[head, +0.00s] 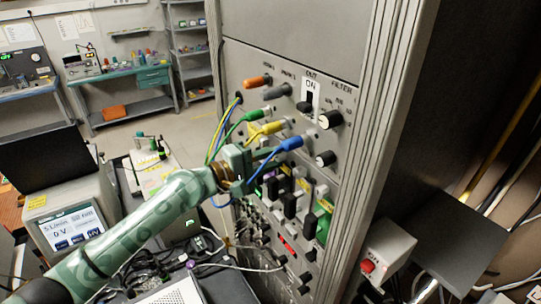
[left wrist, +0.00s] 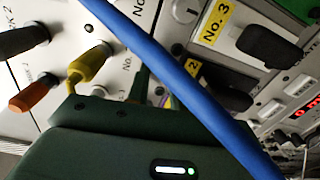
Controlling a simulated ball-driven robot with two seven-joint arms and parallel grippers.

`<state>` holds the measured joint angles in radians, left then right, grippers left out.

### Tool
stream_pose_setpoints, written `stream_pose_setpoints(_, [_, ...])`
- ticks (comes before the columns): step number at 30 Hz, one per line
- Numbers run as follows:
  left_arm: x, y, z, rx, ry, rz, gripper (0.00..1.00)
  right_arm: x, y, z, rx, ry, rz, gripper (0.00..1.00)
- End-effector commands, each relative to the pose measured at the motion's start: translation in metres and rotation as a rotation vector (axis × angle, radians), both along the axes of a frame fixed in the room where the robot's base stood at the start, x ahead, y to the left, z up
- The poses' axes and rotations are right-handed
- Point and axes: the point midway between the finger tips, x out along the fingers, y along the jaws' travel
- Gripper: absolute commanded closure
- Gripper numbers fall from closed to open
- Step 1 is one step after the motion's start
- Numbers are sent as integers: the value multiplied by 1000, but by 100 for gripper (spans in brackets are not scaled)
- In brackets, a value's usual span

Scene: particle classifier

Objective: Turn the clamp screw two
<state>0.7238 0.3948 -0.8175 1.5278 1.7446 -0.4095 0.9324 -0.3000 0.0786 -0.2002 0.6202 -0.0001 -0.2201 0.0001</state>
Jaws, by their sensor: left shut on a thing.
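My left gripper (head: 262,157) is at the front of the grey rack panel (head: 290,54), just below the yellow and blue plugs. It is shut on a small part there, which its own fingers and body hide. I cannot make out clamp screw two itself. In the left wrist view the dark green gripper body fills the bottom, and a finger (left wrist: 140,85) reaches up behind a blue cable (left wrist: 185,85). To the right are a black handle (left wrist: 270,46) under a yellow No. 3 label (left wrist: 216,22) and another black handle (left wrist: 222,96) by a label ending in 2. My right gripper is out of view.
Orange (head: 257,81), grey (head: 277,91), green (head: 257,115), yellow (head: 272,128) and blue (head: 290,142) plugs surround the gripper, with loose cables hanging at its left. A grey box with a red button (head: 367,266) sits right of the rack.

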Motion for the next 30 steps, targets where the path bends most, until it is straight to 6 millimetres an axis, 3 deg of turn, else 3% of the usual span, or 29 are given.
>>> stream_pose_setpoints(15, [1, 1, 0, -214, 317, 2, 100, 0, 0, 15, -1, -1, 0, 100])
stream_pose_setpoints(30, [0, 1, -1, -267, 399, 1, 100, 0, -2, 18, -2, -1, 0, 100])
